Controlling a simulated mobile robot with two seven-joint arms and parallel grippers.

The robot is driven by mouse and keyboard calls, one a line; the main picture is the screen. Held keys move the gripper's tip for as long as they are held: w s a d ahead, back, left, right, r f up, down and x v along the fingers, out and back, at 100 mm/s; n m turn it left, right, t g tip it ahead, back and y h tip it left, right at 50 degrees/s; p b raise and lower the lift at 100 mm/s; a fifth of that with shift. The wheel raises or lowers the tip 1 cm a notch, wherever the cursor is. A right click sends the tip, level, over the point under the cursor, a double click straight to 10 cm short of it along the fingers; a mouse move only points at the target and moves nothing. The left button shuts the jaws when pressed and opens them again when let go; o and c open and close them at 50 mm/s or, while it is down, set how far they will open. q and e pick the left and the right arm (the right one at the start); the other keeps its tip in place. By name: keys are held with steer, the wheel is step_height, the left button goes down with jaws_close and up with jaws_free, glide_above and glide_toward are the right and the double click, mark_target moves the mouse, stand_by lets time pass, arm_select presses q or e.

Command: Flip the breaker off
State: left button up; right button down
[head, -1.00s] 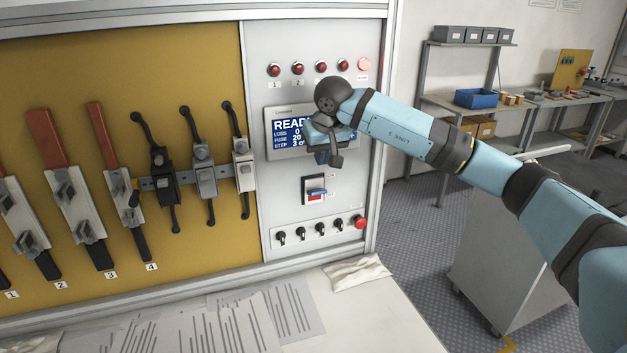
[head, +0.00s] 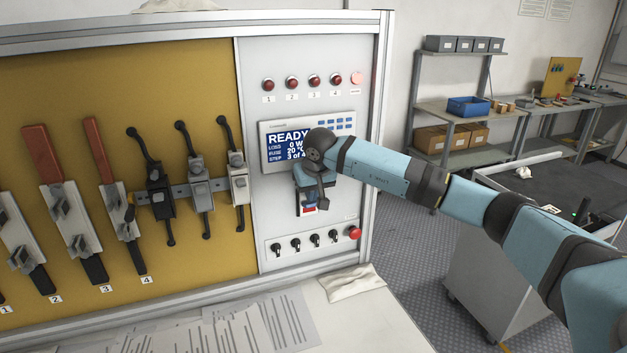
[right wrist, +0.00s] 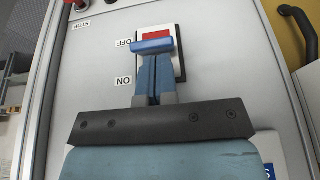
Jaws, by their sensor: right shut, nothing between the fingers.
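The breaker (head: 309,209) is on the grey control panel below the display, mostly hidden by my right gripper in the head view; its red part shows underneath. In the right wrist view the breaker plate (right wrist: 178,66) appears upside down, with a red window and a blue lever (right wrist: 152,46). OFF and ON labels stand beside it, and the lever appears level with OFF. My right gripper (right wrist: 153,58) is shut and empty, its fingertips at the lever's ON side. I cannot tell whether they touch it. It also shows in the head view (head: 309,190). My left gripper is not in view.
A row of black knobs (head: 296,244) and a red stop button (head: 354,232) sit below the breaker. The display (head: 290,148) and red lamps (head: 314,80) are above. Fuses and holders hang on the yellow board to the left. Papers (head: 235,333) lie on the table.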

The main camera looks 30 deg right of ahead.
steer(key=shift+w+f, duration=0.15)
steer(key=shift+f, duration=0.3)
